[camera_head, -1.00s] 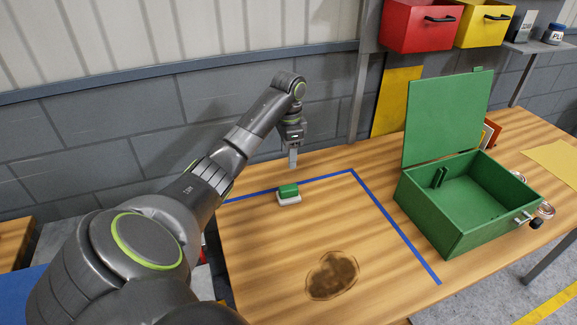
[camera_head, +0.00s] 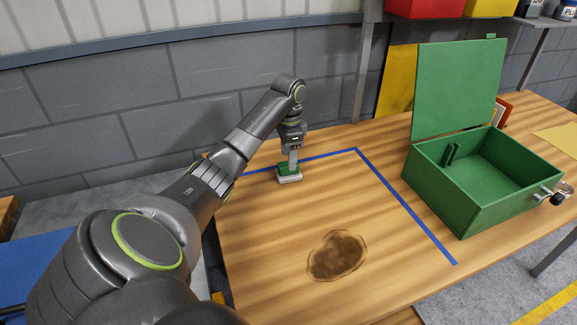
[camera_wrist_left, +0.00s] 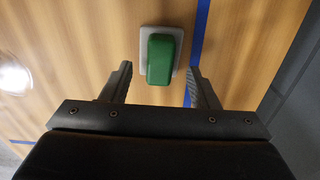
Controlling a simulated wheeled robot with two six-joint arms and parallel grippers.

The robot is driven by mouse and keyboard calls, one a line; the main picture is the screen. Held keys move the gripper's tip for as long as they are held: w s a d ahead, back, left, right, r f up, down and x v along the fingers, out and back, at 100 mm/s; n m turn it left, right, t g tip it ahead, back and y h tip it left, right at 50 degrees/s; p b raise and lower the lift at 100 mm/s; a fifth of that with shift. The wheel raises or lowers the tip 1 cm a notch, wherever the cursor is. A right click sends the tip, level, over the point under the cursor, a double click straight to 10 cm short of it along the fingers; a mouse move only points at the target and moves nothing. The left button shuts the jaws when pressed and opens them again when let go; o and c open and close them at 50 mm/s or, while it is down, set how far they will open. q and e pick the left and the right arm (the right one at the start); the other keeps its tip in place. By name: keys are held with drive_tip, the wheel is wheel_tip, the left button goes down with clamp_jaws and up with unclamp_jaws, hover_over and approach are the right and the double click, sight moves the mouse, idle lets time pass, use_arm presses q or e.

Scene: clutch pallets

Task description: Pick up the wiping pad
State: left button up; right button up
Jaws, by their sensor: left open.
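The wiping pad has a green grip on a pale grey-white base. In the head view the pad (camera_head: 289,179) lies on the wooden table beside the blue tape line. My left gripper (camera_head: 292,164) is over it, pointing down, with a finger partly in front of the green grip. In the left wrist view the pad (camera_wrist_left: 160,58) is seen from above, ahead of and between the two open fingers of the left gripper (camera_wrist_left: 160,80). The fingers appear apart from the pad. My right gripper is not in view.
A brown stain (camera_head: 337,256) marks the table (camera_head: 262,225) inside the blue tape (camera_head: 405,206). An open green box (camera_head: 463,203) with its lid raised stands at the right. A grey block wall (camera_head: 215,85) rises behind the table. The table around the pad is clear.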

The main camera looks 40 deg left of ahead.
use_arm(q)
wheel_tip(320, 180, down, 3)
drive_tip(key=shift+r+p, duration=0.1)
drive_tip(key=shift+p, duration=0.3)
drive_tip(key=shift+f, duration=0.5)
drive_tip(key=c, duration=1.1)
drive_tip(key=shift+o, duration=0.2)
wheel_tip(320, 180, up, 5)
drive_tip(key=shift+r, duration=0.1)
wheel_tip(320, 180, up, 4)
drive_tip(key=p, duration=0.3)
drive_tip(key=shift+f+p, duration=0.25)
drive_tip(key=shift+p, duration=0.05)
drive_tip(key=shift+r+p, duration=0.7)
drive_tip(key=shift+p, duration=0.05)
